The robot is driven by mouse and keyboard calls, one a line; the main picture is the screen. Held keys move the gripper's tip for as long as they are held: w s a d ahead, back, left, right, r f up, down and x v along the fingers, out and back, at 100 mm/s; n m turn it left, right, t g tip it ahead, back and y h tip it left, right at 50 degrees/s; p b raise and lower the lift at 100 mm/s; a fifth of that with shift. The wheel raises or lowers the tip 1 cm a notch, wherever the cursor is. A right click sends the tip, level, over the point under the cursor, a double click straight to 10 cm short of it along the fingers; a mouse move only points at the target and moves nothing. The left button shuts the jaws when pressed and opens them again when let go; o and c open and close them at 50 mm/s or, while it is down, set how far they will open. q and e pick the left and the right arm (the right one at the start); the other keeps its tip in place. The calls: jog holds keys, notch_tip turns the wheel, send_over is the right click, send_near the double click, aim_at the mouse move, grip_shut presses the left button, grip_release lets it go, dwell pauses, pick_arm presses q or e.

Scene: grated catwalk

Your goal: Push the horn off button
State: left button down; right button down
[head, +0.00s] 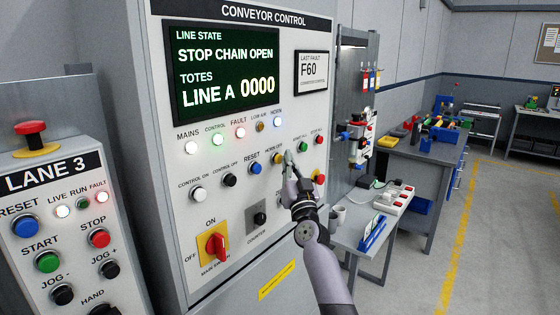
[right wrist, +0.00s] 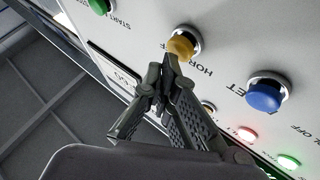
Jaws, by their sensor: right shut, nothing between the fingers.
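The horn off button (head: 278,158) is a yellow push button on the conveyor control panel, under the label HORN OFF. It also shows in the right wrist view (right wrist: 181,44), in a metal ring, with its label partly hidden. My right gripper (head: 288,158) is shut and empty, its fingers pointing at the panel just beside the button. In the right wrist view its fingertips (right wrist: 168,62) overlap the button's lower left edge. I cannot tell whether they touch it. My left gripper is not in view.
A blue reset button (head: 254,168) sits left of the horn off button, and a green start button (head: 303,147) to its right. A red and yellow main switch (head: 216,247) is lower on the panel. The Lane 3 box (head: 50,190) stands at left.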

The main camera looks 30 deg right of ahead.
jog(key=shift+w+a+b, duration=0.3)
jog(key=shift+w+b, duration=0.05)
jog(key=shift+w, duration=0.4)
dwell(0.8)
jog(key=shift+s, duration=0.1)
dwell(0.3)
jog(key=shift+s+d+p, duration=0.25)
jog(key=shift+s+p, duration=0.1)
jog(key=shift+s, duration=0.15)
jog(key=shift+s+d+p, duration=0.2)
jog(key=shift+s+p, duration=0.1)
jog(key=shift+s, duration=0.2)
jog(key=s, duration=0.1)
jog(key=s+d+p, duration=0.1)
jog(key=s, duration=0.1)
jog(key=s+d+p, duration=0.1)
jog(key=shift+s, duration=0.3)
jog(key=shift+f, duration=0.15)
dwell(0.4)
